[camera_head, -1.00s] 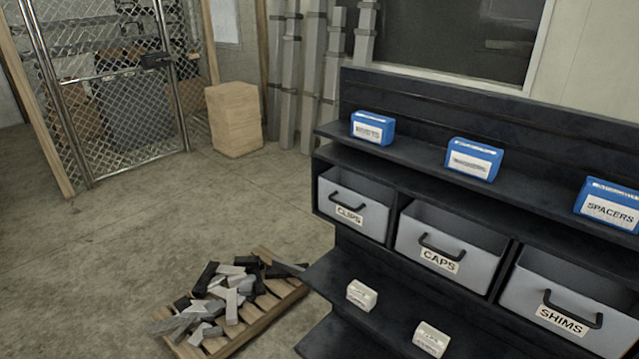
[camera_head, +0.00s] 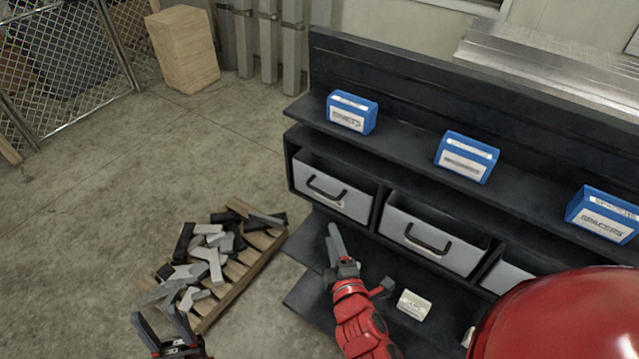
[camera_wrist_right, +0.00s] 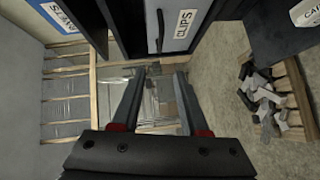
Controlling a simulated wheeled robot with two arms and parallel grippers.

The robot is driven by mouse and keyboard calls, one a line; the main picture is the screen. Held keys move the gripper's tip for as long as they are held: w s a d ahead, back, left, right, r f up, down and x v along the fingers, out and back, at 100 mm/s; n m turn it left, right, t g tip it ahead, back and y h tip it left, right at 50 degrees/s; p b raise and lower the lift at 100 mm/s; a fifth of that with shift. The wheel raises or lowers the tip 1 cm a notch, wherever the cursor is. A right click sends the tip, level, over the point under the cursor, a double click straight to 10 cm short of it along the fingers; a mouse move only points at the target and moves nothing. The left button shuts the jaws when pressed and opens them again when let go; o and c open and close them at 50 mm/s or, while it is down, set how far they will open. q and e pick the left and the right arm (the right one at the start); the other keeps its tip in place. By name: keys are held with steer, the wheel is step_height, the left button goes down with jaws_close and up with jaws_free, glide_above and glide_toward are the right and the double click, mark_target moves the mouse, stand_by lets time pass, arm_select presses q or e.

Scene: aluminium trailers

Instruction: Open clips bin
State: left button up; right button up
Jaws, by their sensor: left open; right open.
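The clips bin (camera_head: 333,189) is a grey, open-topped bin with a black handle (camera_head: 326,189), sitting in the leftmost bay of the dark shelf unit. Its CLIPS label (camera_wrist_right: 183,24) and handle (camera_wrist_right: 160,31) show at the top of the right wrist view. My right gripper (camera_head: 336,240) is open, below and in front of the bin, apart from the handle; its arm hides part of the lower shelf. In the right wrist view its fingers (camera_wrist_right: 160,100) are spread with nothing between them. My left gripper (camera_head: 160,325) is open and empty at the bottom left, near the pallet.
The caps bin (camera_head: 432,238) is right of the clips bin. Blue boxes (camera_head: 352,113) stand on the shelf above, and a small white carton (camera_head: 413,304) on the lower shelf. A wooden pallet (camera_head: 247,262) with metal offcuts lies left of the unit.

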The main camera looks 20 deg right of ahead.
steer(key=b, duration=0.9)
glide_toward(319, 190)
steer(key=w+f, duration=0.1)
steer(key=w, duration=0.3)
steer(key=w+p, duration=0.1)
steer(key=w, duration=0.1)
steer(key=w+d, duration=0.1)
steer(key=w, duration=0.1)
steer(key=shift+w+f+p, duration=0.25)
steer(key=shift+w+p, duration=0.05)
steer(key=shift+p, duration=0.05)
steer(key=shift+w+d+f, duration=0.1)
steer(key=shift+w+f, duration=0.15)
steer(key=shift+w, duration=0.45)
jaws_close()
